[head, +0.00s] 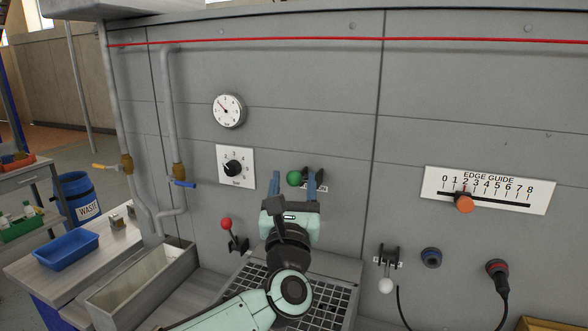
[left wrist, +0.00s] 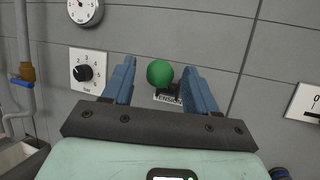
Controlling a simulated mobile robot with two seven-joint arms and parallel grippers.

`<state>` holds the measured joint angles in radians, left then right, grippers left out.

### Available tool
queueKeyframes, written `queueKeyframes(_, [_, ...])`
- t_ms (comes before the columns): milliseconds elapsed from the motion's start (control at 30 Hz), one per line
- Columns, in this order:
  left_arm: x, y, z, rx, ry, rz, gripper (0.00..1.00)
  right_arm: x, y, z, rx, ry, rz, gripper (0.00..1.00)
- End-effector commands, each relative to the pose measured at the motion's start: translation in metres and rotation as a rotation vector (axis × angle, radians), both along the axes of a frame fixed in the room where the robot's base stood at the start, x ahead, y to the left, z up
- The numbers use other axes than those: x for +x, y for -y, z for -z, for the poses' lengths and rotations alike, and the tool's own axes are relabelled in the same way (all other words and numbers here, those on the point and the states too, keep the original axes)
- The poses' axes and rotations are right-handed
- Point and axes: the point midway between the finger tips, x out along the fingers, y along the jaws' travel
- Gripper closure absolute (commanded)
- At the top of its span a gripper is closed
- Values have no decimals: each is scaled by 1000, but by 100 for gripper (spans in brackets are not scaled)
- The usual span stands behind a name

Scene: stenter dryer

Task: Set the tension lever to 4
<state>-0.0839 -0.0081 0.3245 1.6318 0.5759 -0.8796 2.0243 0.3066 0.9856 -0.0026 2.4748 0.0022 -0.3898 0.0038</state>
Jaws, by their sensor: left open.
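The tension lever has a green ball knob (head: 293,178) and sits on the grey wall panel, with a small white label (head: 317,188) below it. The label is partly hidden by my gripper in the head view. In the left wrist view the green knob (left wrist: 160,73) shows between and beyond the fingertips, above the partly covered label (left wrist: 168,97), whose visible letters read like "TENSION". My left gripper (head: 307,176) is open in front of the lever, its blue fingers apart. I cannot tell whether a finger touches the knob. The lever's scale numbers are not readable. My right gripper is not in view.
A selector dial (head: 233,168) and a gauge (head: 228,110) are left of the lever. A red-knobbed lever (head: 227,224) and a white-knobbed lever (head: 386,285) stand lower on either side. The edge guide slider (head: 464,203) is at right. A metal grate (head: 330,293) lies below.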

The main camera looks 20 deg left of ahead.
Motion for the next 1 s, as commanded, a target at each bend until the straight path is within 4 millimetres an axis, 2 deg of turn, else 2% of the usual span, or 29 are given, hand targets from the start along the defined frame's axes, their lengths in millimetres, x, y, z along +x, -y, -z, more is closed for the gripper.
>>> queueKeyframes(200, [17,-6,-8,0,0,1,42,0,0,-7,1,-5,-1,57])
queueKeyframes(500, [18,-6,-8,0,0,1,42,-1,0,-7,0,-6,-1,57])
queueKeyframes(533, [18,-6,-8,0,0,1,49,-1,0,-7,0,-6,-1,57])
queueKeyframes(600, [18,-6,-8,0,0,1,71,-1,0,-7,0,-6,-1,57])
queueKeyframes(700, [18,-6,-8,0,0,1,100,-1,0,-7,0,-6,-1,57])
queueKeyframes(867, [18,-7,-7,1,3,0,100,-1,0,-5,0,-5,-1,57])
queueKeyframes(1000, [17,-6,-1,1,25,0,100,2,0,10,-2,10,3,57])
